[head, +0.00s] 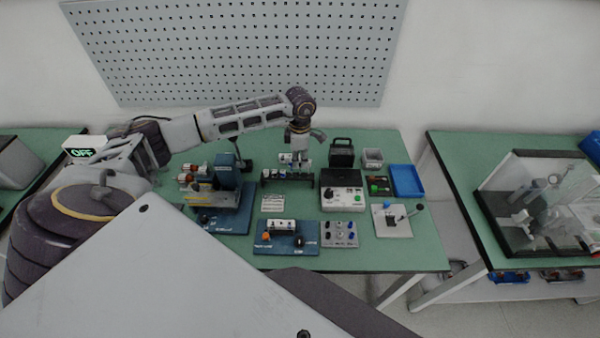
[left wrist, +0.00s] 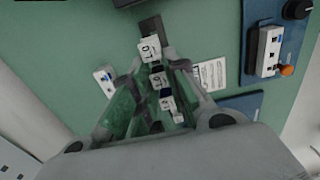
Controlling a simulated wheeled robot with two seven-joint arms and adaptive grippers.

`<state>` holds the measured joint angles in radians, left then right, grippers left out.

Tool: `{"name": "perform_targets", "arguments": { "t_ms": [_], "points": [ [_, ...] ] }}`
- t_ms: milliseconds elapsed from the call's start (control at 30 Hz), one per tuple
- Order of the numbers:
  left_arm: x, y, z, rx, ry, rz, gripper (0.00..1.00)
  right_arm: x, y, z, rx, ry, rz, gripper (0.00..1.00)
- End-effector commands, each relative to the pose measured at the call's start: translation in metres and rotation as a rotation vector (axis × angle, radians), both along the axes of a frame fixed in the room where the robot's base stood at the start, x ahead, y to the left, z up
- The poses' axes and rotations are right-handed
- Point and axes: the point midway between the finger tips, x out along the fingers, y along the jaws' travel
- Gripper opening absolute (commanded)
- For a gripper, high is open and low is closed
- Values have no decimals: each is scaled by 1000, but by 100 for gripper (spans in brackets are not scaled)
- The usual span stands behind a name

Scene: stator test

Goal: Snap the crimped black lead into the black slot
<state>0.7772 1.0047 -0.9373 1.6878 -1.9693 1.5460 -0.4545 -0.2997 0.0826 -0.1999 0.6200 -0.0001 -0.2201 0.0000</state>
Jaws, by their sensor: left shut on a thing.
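My left gripper (head: 299,158) reaches down from above over a low black rack (head: 266,179) at the back middle of the bench. It is shut on a small white-labelled piece; in the left wrist view white tags marked 01 (left wrist: 150,48) show between and beyond the fingers (left wrist: 152,88). I cannot tell whether this piece is the crimped black lead, as the fingers hide much of it. A white terminal block (head: 281,226) with dark openings sits on a blue base; it also shows in the left wrist view (left wrist: 267,50). Which opening is the black slot is too small to tell.
A blue machine (head: 227,170) stands left of the rack. A white-topped instrument (head: 343,195), a grey button panel (head: 340,234), a lever plate (head: 392,222) and a blue tray (head: 407,181) lie to the right. Free green bench shows along the front right.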

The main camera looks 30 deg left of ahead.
Motion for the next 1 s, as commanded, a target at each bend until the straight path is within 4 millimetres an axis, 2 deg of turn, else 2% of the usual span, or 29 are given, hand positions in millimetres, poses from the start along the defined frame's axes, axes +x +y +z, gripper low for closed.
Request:
{"name": "perform_targets", "arguments": {
  "t_ms": [167, 300, 467, 667, 1000],
  "points": [
    [3, -1, 8, -5, -13, -22, 0, 0, 0, 1, 0, 0, 0, 40],
    [10, -4, 23, -11, -37, -66, 0, 0, 0, 4, 0, 0, 0, 40],
    [7, -9, 23, -11, -34, -142, 0, 0, 4, 5, 4, 0, -2, 40],
    [4, -20, 24, -8, -31, -289, 0, 0, 7, 9, 8, 0, -2, 40],
    [-4, -41, 27, -2, -25, -611, 0, 0, 1, 16, 1, 0, 0, 40]
  ]
}}
